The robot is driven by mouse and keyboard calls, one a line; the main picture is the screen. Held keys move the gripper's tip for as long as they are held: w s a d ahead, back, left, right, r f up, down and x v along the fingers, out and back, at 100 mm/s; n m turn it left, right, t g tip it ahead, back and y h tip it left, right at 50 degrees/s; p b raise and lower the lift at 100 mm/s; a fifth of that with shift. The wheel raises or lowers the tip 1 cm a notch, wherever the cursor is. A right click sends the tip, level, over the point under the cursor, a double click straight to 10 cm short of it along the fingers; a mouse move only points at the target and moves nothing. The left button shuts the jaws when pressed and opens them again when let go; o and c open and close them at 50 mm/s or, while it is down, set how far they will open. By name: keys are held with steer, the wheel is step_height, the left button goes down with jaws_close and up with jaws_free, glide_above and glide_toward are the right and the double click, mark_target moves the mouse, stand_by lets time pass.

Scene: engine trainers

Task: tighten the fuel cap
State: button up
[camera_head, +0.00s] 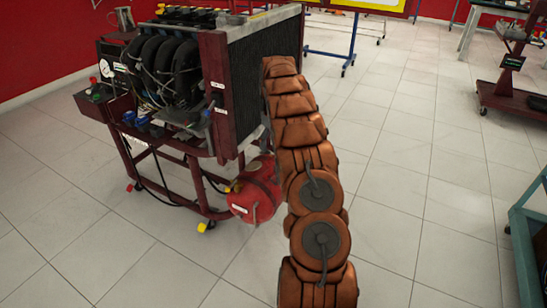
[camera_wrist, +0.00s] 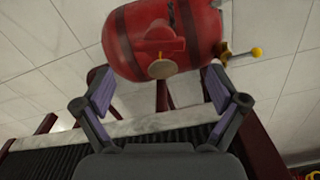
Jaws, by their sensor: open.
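The red fuel tank (camera_head: 258,188) hangs low at the side of the engine trainer, partly hidden behind my arm in the head view. In the wrist view the tank (camera_wrist: 130,42) fills the upper middle. A small round tan fuel cap (camera_wrist: 161,69) shows on its red neck, facing my gripper. My gripper (camera_wrist: 157,72) is open, with one finger to each side of the cap and a clear gap on both sides. How far the fingertips are from the cap in depth I cannot tell.
The engine trainer (camera_head: 205,55) stands on a dark red wheeled frame with a black radiator beside my arm. A yellow-tipped valve (camera_wrist: 256,52) sticks out right of the tank in the wrist view. Tiled floor (camera_head: 400,150) to the right is free.

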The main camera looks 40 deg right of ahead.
mark_target(273, 157)
step_height(273, 157, down, 6)
steer(key=shift+f+b, duration=0.25)
steer(key=shift+b, duration=0.25)
steer(key=c, duration=1.1)
